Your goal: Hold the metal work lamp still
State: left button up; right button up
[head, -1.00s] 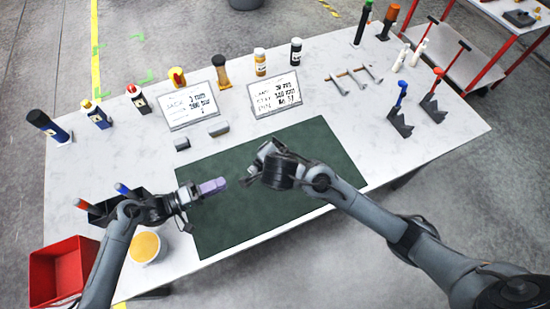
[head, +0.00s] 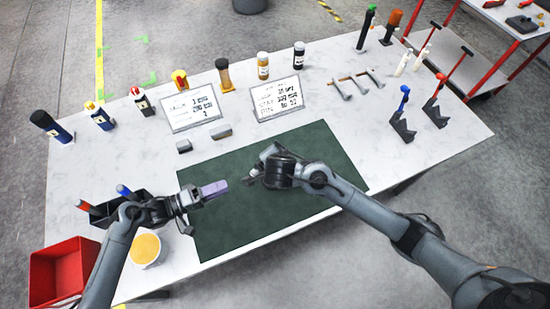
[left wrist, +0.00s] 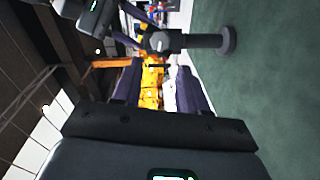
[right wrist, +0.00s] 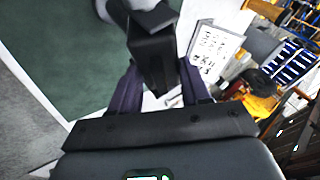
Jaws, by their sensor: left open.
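The metal work lamp stands on the green mat (head: 240,205). In the left wrist view its round base and dark post (left wrist: 195,42) show, with its head towards the right gripper. In the head view my right gripper and arm largely hide the lamp. My right gripper (right wrist: 160,80) is at the dark lamp head (right wrist: 152,50), its purple fingers on either side; I cannot tell whether they press on it. My left gripper (head: 216,188) is open and empty over the left part of the mat, fingers pointing towards the lamp but apart from it.
Two written boards (head: 192,107) and (head: 277,98) stand behind the mat, with two small grey blocks nearby. Bottles line the back edge. Blue and red brackets (head: 403,125) stand at the right. A red bin (head: 60,275) and yellow-filled tub (head: 146,250) are at front left.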

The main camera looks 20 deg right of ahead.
grip_shut()
pick_arm(q)
jog(key=o, duration=0.3)
jog(key=shift+w+f+m, duration=0.15)
jog(key=shift+m, duration=0.35)
jog(key=w+d+r+m+t, duration=0.2)
jog(key=w+r+m+t, duration=0.1)
jog(key=w+m, duration=0.15)
jog(key=m+t, duration=0.4)
send_near(256, 174)
jog(key=shift+m+y, duration=0.25)
jog(key=shift+y, duration=0.15)
jog(key=x, duration=0.7)
jog(key=shift+w+d+f, duration=0.2)
jog(key=shift+w+d, duration=0.05)
jog(key=shift+w, duration=0.1)
jog(key=c, duration=1)
